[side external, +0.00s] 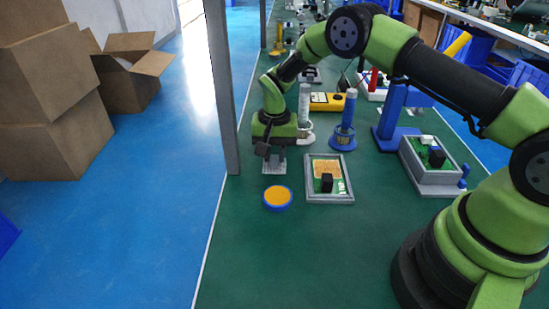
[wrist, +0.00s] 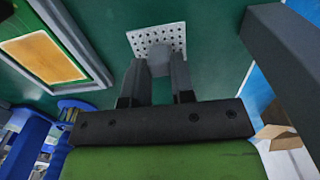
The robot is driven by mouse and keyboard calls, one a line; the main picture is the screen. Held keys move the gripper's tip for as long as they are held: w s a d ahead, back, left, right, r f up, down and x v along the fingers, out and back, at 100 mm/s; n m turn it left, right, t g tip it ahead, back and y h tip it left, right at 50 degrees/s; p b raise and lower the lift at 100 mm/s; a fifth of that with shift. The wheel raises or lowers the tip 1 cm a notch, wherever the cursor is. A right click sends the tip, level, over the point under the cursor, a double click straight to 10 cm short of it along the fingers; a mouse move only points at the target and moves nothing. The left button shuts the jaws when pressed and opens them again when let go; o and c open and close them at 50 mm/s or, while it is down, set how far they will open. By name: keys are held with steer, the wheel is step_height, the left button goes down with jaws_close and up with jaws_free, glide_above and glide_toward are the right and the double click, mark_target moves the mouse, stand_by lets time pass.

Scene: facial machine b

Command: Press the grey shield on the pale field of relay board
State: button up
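The grey shield (wrist: 172,37) is a pale grey perforated square plate with a darker grey block standing on its middle. It also shows in the side view (side external: 274,167), at the far left of the work area, at or just above the green mat. My gripper (wrist: 159,60) is over it, its two dark fingers on either side of the block with no gap visible. The relay board (side external: 316,178) lies in a grey-framed tray to the right, with a tan-orange pale field (side external: 327,168) and a black block. The pale field also shows in the wrist view (wrist: 45,58).
A round blue dish with an orange top (side external: 277,197) sits in front of the shield. A blue stand (side external: 344,135) is behind the board tray, and another grey tray (side external: 432,175) is at right. A grey post (side external: 225,100) rises close left of my gripper.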

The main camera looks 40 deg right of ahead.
mark_target(277, 156)
steer(key=shift+r, duration=0.1)
steer(key=shift+c, duration=0.7)
step_height(277, 156, up, 7)
steer(key=shift+f, duration=0.1)
steer(key=shift+s+d+n, duration=0.2)
steer(key=shift+d+n, duration=0.05)
steer(key=shift+n, duration=0.15)
steer(key=s+d+r+n, duration=0.1)
steer(key=s+d+n, duration=0.2)
steer(key=s+n, duration=0.2)
steer(key=s+d+r+n, duration=0.2)
steer(key=s+d+n, duration=0.1)
steer(key=n, duration=0.9)
steer(key=shift+s+d+r, duration=0.25)
steer(key=shift+s+r, duration=0.05)
steer(key=shift+s, duration=0.6)
steer(key=shift+f, duration=0.1)
